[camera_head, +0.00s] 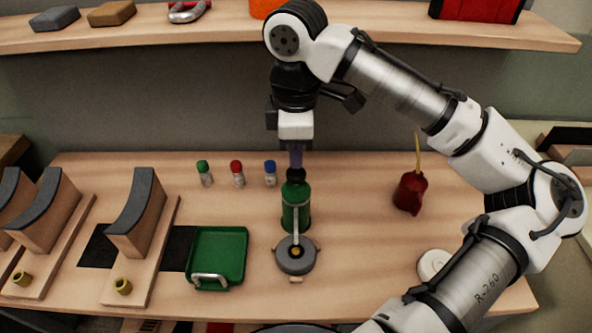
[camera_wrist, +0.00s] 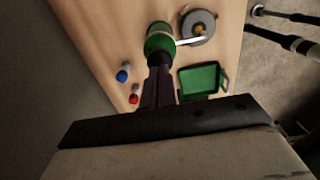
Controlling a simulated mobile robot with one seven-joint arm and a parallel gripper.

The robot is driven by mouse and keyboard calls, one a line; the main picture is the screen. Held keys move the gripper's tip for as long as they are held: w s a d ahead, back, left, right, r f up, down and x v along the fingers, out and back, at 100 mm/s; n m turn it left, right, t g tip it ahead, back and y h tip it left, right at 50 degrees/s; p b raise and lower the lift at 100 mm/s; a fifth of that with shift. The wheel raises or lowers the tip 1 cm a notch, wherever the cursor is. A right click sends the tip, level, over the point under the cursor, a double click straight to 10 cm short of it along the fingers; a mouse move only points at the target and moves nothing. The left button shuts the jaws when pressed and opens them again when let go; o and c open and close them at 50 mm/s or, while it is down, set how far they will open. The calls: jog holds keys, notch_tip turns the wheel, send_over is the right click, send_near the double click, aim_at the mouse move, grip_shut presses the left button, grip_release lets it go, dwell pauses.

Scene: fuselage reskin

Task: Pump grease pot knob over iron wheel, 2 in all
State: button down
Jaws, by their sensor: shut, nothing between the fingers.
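The grease pot (camera_head: 296,207) is a green bottle with a black knob (camera_head: 296,175) on top and a pale spout reaching over the iron wheel (camera_head: 296,256). The wheel is a grey disc with a brass-coloured hub, lying in front of the pot. In the wrist view the pot (camera_wrist: 160,40), its spout and the wheel (camera_wrist: 199,27) show beyond my fingers. My gripper (camera_head: 296,160) points down right above the knob, its fingers shut with nothing between them. In the wrist view my gripper (camera_wrist: 160,75) overlaps the black knob; I cannot tell whether they touch.
A green tray (camera_head: 217,230) stands left of the wheel. Small bottles with green (camera_head: 204,172), red (camera_head: 237,173) and blue (camera_head: 270,173) caps stand behind. A dark red oil can (camera_head: 410,192) is at right, near a white round object (camera_head: 433,264). Curved blocks (camera_head: 138,215) stand at left.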

jog(key=shift+f, duration=0.15)
dwell(0.3)
jog(key=shift+f+b, duration=0.55)
jog(key=shift+f, duration=0.45)
jog(key=shift+r+p, duration=1.15)
jog(key=shift+p, duration=0.05)
jog(key=shift+r, duration=0.1)
notch_tip(320, 180, up, 5)
jog(key=p, duration=0.5)
